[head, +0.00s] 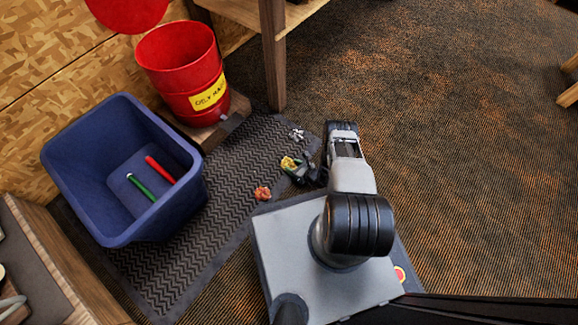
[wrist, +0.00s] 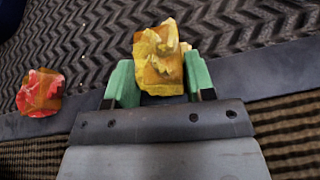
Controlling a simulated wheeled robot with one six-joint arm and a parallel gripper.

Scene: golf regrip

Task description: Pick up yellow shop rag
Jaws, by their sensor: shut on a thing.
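The yellow shop rag (wrist: 160,62) is a crumpled yellow cloth with brown stains. In the wrist view it sits between the green fingertips of my gripper (wrist: 160,82), which is shut on it. In the head view the yellow rag (head: 288,163) shows at the tip of my gripper (head: 291,170), low over the dark mat. I cannot tell whether the rag still touches the mat. My arm covers part of the area to its right.
A red-orange rag (head: 263,194) lies on the dark mat (head: 225,175); a grey-white rag (head: 297,134) lies beyond. A blue bin (head: 185,205) holds a green and a red grip. A red can (head: 180,70) labelled for oily waste stands open behind. Carpet at right is clear.

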